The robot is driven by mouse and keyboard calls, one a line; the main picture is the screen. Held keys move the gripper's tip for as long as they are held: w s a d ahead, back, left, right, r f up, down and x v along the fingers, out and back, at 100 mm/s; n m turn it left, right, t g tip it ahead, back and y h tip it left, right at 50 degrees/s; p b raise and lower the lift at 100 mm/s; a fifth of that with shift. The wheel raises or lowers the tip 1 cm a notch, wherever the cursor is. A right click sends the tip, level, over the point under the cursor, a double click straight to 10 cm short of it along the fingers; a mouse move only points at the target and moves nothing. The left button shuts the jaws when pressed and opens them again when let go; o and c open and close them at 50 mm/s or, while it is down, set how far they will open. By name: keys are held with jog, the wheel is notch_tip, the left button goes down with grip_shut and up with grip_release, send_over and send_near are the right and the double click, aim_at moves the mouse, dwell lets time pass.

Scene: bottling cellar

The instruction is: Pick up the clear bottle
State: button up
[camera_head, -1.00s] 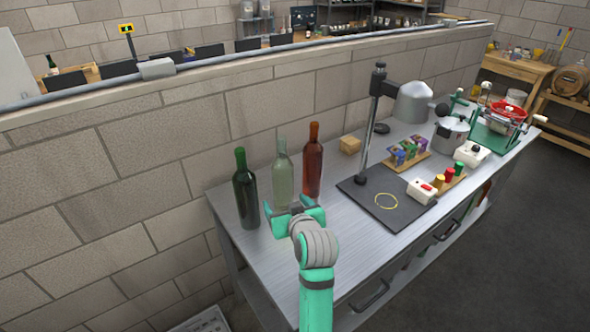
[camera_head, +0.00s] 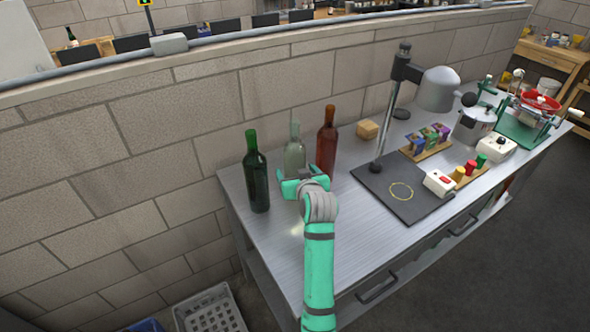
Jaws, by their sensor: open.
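The clear bottle (camera_head: 294,153) stands upright on the metal bench, between a dark green bottle (camera_head: 256,178) on its left and a red-brown bottle (camera_head: 326,144) on its right. My gripper (camera_head: 303,179) is open at the lower part of the clear bottle, with a teal finger toward each side. The gripper hides the bottle's base. I cannot tell whether the bottle is between the fingers or just beyond them.
The metal bench (camera_head: 300,250) has a black stand (camera_head: 400,192) with a post and lamp-like head to the right. A wooden block (camera_head: 367,129) sits behind the bottles, near the block wall. A grey crate (camera_head: 210,312) is on the floor at lower left. The bench front is clear.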

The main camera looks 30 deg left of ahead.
jog(key=shift+x, duration=1.2)
jog(key=shift+w, duration=0.15)
jog(key=c, duration=0.7)
jog(key=shift+a, duration=0.1)
jog(key=c, duration=1.1)
jog(key=shift+r, duration=0.2)
grip_shut()
